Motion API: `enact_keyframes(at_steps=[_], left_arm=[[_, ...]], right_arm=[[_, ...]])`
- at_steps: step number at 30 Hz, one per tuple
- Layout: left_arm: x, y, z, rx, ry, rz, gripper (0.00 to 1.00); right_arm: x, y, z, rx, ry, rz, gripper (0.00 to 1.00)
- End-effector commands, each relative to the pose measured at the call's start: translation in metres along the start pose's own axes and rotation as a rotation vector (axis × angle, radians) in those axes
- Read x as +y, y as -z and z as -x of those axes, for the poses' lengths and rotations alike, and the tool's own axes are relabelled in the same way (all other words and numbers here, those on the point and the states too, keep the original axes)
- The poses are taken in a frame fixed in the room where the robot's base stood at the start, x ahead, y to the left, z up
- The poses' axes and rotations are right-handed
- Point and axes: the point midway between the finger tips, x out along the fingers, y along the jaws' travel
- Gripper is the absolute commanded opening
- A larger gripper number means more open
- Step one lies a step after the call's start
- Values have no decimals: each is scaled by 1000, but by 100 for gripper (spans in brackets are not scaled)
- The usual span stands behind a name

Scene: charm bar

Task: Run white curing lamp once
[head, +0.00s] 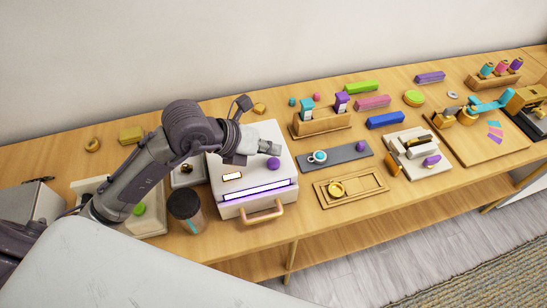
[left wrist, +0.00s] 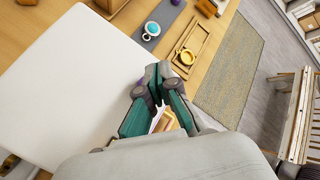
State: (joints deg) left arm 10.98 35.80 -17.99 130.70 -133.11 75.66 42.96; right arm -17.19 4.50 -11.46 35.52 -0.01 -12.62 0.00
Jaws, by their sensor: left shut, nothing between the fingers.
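The white curing lamp (head: 222,168) is a white box on the wooden table, with a purple glowing slot (head: 259,191) across its front and a wooden handle (head: 262,216) below it. A round purple button (head: 273,163) sits on its top at the right, beside a small lit amber panel (head: 232,176). My left gripper (head: 271,148) is shut and empty over the lamp's top, just behind the button in the picture; I cannot tell whether it touches. In the left wrist view the shut fingers (left wrist: 158,76) partly hide the button, and the lamp's white top (left wrist: 75,85) fills the left.
A dark cup (head: 186,211) stands close to the lamp's left front. To the right are a grey tray (head: 346,154) with a small cup, and a wooden tray (head: 368,196) holding a yellow ring. Several coloured blocks lie farther back. A wall bounds the table's rear.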

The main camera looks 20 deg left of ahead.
Motion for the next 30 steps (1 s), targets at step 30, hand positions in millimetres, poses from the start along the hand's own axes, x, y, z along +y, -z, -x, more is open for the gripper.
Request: enact_keyframes(at_steps=[30], left_arm=[[-21, -21, 29, 0, 0, 0, 0]], right_arm=[[1, 3, 31, 0, -1, 0, 40]])
